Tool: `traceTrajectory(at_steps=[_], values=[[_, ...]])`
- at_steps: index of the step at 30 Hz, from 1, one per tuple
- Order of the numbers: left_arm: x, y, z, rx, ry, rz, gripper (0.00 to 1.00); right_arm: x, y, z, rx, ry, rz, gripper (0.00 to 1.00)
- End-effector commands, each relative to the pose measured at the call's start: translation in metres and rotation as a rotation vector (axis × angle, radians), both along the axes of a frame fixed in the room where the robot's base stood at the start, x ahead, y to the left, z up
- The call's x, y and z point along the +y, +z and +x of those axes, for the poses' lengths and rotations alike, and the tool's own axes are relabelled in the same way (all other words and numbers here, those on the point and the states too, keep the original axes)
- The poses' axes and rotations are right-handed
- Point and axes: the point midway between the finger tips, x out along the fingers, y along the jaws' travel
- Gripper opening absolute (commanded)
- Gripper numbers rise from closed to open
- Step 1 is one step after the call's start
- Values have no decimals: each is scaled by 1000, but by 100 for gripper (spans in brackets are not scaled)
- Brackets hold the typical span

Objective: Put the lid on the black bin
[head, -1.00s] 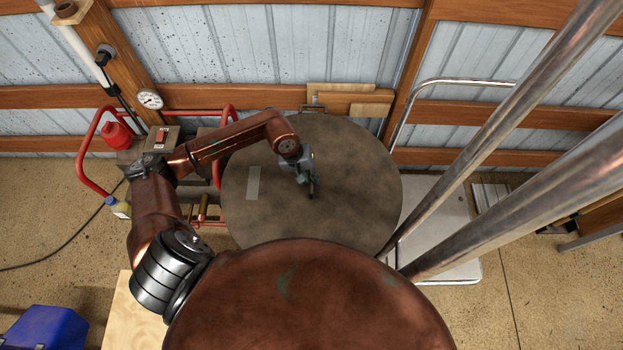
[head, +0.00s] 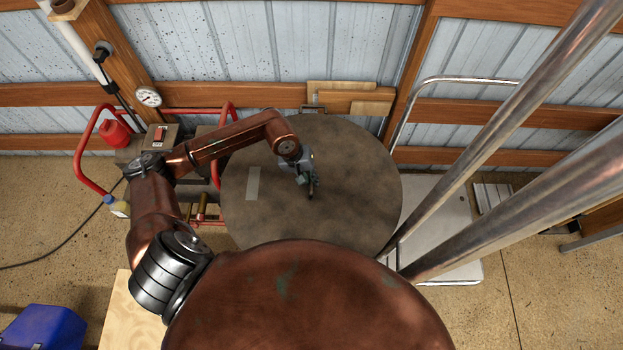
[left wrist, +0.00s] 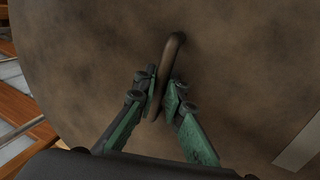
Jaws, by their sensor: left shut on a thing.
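The lid (head: 365,175) is a large, round, mottled brown disc with a pale rectangular label on its left part. In the left wrist view the lid (left wrist: 240,70) fills most of the picture, and a dark curved bar handle (left wrist: 174,50) stands on it. My left gripper (head: 311,190) is over the middle of the lid. In the left wrist view its green fingers (left wrist: 163,97) are shut on the handle, one on each side. I cannot see the black bin; whether it is under the lid is hidden. My right gripper is not in view.
A red-framed machine (head: 160,137) stands left of the lid. A white cart (head: 450,225) with a chrome rail (head: 440,82) is at the right. Wooden boards (head: 340,92) lean by the metal wall behind. A blue box (head: 43,328) sits on the floor at lower left.

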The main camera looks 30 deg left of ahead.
Motion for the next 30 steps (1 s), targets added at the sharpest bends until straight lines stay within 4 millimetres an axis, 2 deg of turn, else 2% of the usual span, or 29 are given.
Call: traceTrajectory(at_steps=[4, 5, 13, 23, 26, 30], values=[[-1, -1, 1, -4, 0, -3, 0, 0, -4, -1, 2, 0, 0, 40], [-1, -1, 1, -5, 0, -2, 12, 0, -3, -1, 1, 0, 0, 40], [0, -1, 1, -2, -1, -1, 30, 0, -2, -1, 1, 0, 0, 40], [2, -1, -1, 3, 1, 3, 30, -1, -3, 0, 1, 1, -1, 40], [5, 10, -2, -1, 1, 3, 30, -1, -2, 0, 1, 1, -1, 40], [12, 35, -4, -4, 0, 3, 30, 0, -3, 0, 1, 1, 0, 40]])
